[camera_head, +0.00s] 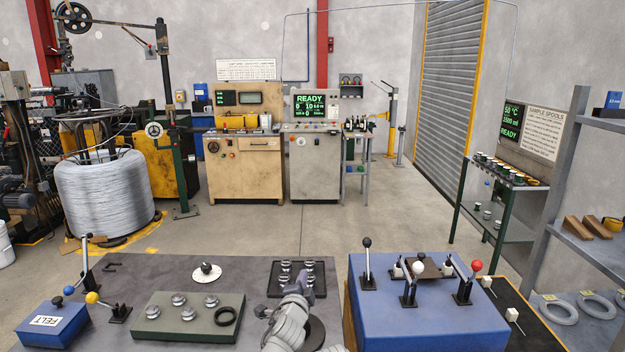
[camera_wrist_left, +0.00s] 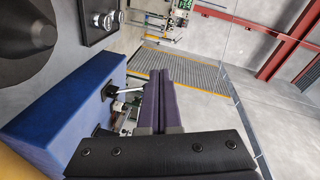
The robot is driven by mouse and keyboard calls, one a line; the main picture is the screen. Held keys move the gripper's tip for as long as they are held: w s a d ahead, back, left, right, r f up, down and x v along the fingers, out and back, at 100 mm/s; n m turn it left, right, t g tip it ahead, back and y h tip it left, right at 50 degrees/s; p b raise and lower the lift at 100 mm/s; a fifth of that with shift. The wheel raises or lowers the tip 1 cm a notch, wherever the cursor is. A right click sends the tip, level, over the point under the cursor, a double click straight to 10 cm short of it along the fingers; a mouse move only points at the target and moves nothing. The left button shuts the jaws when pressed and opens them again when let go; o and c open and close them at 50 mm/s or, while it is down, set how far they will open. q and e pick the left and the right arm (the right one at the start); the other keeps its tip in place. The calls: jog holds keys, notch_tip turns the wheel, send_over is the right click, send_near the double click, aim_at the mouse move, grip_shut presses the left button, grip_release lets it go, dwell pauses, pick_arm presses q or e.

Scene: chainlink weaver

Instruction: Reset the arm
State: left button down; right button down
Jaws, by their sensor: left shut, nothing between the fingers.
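My left arm comes in at the bottom middle of the head view, and its grey gripper (camera_head: 291,308) hangs over the dark bench, just in front of the black tray. In the left wrist view the two dark purple fingers (camera_wrist_left: 161,98) lie together with nothing between them. The gripper is shut and empty, apart from the things around it. My right gripper does not show in either view.
The black tray (camera_head: 270,291) holds several metal knobs. A green block (camera_head: 172,325) with knobs and a black ring lies left. A blue bench (camera_head: 385,325) with upright levers stands right. A blue felt box (camera_head: 42,334) sits far left. Floor beyond is clear.

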pick_arm(q)
jog(key=s+a+f+n+g+y, duration=0.1)
jog(key=s+f+n+g, duration=0.1)
jog(key=s+f, duration=0.1)
jog(key=s+a+f+n+g+y, duration=0.1)
jog(key=s+a+f+n+g, duration=0.1)
jog(key=f, duration=0.3)
jog(key=s+a+f+n+g+y, duration=0.1)
jog(key=s+f+n+g, duration=0.2)
jog(key=s+f, duration=0.1)
jog(key=shift+s+a+f+n+y, duration=0.1)
jog(key=shift+s+a+n+y, duration=0.2)
jog(key=shift+s, duration=0.1)
jog(key=s+f+n+g, duration=0.2)
jog(key=s+f+g, duration=0.1)
jog(key=s, duration=0.6)
jog(key=s+d+f+n+g, duration=0.1)
jog(key=s+f+n+g, duration=0.1)
jog(key=s+g, duration=0.4)
jog(key=s+f, duration=0.1)
jog(key=s, duration=0.3)
jog(key=shift+s+f, duration=0.25)
jog(key=shift+a+g, duration=0.1)
jog(key=shift+g, duration=0.2)
